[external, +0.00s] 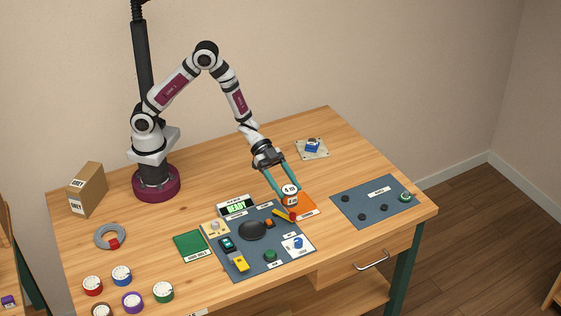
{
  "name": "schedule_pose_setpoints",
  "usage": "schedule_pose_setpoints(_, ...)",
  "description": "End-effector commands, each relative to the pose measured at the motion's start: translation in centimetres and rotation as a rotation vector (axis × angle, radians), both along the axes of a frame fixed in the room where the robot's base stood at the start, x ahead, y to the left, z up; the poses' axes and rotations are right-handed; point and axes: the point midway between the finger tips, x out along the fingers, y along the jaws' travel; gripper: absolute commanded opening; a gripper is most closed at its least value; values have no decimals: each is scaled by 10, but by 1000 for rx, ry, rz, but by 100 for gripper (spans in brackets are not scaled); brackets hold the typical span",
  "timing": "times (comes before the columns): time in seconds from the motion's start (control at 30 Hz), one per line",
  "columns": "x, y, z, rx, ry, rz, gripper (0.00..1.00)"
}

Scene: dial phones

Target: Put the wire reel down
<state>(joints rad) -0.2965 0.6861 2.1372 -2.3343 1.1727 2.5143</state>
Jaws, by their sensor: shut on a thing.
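My gripper (287,193), with two teal fingers pointing down, is shut on the wire reel (290,190). The reel has a white round face with dark marks and an orange lower part. It is over or at the edge of an orange mat (306,204) at the right of the dark work mat; I cannot tell whether it touches the surface. The fingers hide part of its sides.
The dark work mat (215,245) holds a black round part (252,230), a yellow tool and small devices. A READY display (237,207) stands behind it. Several coloured round items, a grey coil (109,237) and a box (87,190) are left. Another mat (350,208) is right.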

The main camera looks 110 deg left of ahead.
Motion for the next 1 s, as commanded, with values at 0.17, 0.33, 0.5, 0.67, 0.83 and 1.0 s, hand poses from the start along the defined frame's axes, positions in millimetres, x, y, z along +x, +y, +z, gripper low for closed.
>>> schedule_pose_setpoints(0.17,-66,42,4,-7,-3,68,3)
schedule_pose_setpoints(0.33,-97,56,6,-16,-11,99,3)
schedule_pose_setpoints(0.5,-89,103,-23,-17,-13,103,3)
schedule_pose_setpoints(0.67,-79,145,-49,-17,-13,98,3)
schedule_pose_setpoints(0.83,-74,164,-66,-19,-11,97,3)
schedule_pose_setpoints(1.0,-74,165,-98,-18,-11,96,3)
